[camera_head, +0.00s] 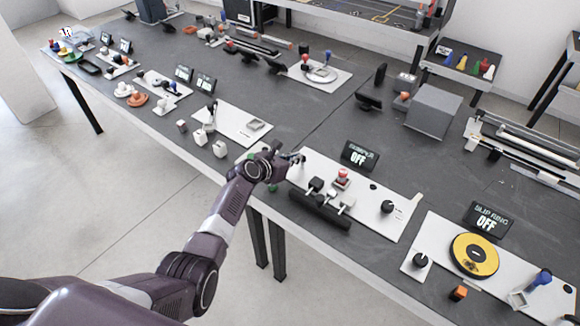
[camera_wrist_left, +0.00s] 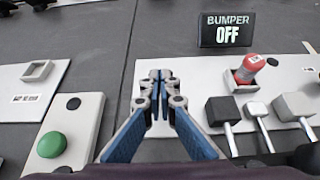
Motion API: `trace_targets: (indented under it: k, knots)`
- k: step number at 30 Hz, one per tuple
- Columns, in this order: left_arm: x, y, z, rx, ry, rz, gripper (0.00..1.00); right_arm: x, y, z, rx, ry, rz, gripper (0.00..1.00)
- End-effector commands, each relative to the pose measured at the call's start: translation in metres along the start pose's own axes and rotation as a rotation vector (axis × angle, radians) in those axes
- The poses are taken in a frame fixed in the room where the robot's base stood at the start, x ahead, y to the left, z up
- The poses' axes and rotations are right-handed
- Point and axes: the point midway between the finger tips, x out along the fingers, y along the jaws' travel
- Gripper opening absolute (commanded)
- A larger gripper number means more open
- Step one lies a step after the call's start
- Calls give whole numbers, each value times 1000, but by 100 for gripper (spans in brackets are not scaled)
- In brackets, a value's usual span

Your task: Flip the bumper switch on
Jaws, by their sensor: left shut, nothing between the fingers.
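The bumper display (camera_head: 360,155) reads OFF and stands behind a white panel (camera_head: 400,232); the display also shows in the left wrist view (camera_wrist_left: 226,30). A black round knob (camera_head: 388,207) sits near the panel's right end; I cannot tell if it is the switch. A red cylinder (camera_head: 342,178) stands mid-panel, also in the left wrist view (camera_wrist_left: 250,68). A black bar (camera_head: 320,209) with block-ended rods lies along the front edge. My left gripper (camera_head: 299,157) is shut and empty over the panel's left end, left of the red cylinder. Its blue fingers (camera_wrist_left: 160,78) show closed together.
A green button box (camera_wrist_left: 52,145) is left of my gripper in the wrist view. A slip ring station with a yellow disc (camera_head: 474,255) is at right. A grey block (camera_head: 433,110) stands behind. Dark tabletop between the bumper and slip ring panels is narrow.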

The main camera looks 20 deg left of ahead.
Motion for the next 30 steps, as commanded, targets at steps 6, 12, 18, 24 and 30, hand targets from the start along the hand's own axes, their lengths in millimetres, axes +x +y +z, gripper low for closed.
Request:
trace_targets:
  k: [6, 12, 18, 24, 30]
  knots:
    - [11, 0, 15, -2, -2, -2, 0, -8, 1, 2, -1, -4, 1, 45]
    - [17, 1, 18, 0, 0, 0, 0, -8, 4, -2, -2, 1, 4, 45]
    - [16, 1, 18, 1, 0, 0, 0, -9, 5, -4, -3, 4, 5, 45]
    - [12, 1, 25, 0, -1, 0, 0, -18, 5, -4, -3, 3, 5, 45]
    - [8, 0, 32, 1, 0, 0, 0, -27, 5, -4, -3, 3, 5, 45]
